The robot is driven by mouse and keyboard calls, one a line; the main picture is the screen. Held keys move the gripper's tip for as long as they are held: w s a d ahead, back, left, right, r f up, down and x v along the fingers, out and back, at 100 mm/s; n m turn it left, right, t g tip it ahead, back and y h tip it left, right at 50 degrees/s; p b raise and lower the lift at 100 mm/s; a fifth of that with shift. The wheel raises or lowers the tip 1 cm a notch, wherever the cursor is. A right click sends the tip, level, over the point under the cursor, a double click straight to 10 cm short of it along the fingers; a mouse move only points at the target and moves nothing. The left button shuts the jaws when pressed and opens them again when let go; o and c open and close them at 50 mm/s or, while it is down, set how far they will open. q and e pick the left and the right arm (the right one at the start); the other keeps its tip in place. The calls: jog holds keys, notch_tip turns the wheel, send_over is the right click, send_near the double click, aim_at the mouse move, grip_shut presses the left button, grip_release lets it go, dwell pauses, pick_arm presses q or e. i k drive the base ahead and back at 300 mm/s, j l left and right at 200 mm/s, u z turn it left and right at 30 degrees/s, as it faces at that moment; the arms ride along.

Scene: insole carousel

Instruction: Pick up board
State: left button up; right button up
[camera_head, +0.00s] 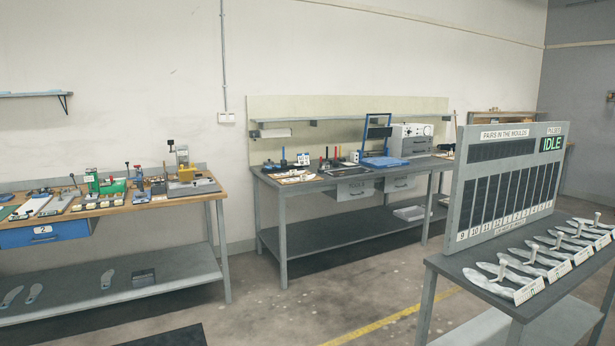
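A large upright grey board (464,195) with the heading "PAIRS IN THE MOULDS", a row of dark slots and a green "IDLE" sign stands on the grey table (450,265) at the right. A small flat item like a clipboard with papers (297,177) lies at the front left of the middle workbench (330,182). I cannot tell which of these the task calls the board. Neither of my grippers is in view.
The right table also holds several grey insole shapes (490,283) with white labels. A cluttered workbench (180,191) with a blue drawer (45,233) stands at the left. The floor (350,290) between the benches is open.

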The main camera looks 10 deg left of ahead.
aim_at(293, 172)
jog(key=i+l, duration=0.15)
jog(key=i, duration=0.35)
jog(key=i+l+u, duration=0.1)
jog(key=i, duration=0.45)
jog(key=i+j, duration=0.3)
jog(key=i, duration=0.15)
jog(key=i+j, duration=0.35)
jog(key=i+j+u, duration=0.1)
jog(key=i+j, duration=0.2)
jog(key=i, duration=0.25)
jog(key=i+j, duration=0.25)
jog(key=i, duration=0.25)
jog(key=i+j, duration=0.3)
jog(key=i, duration=0.15)
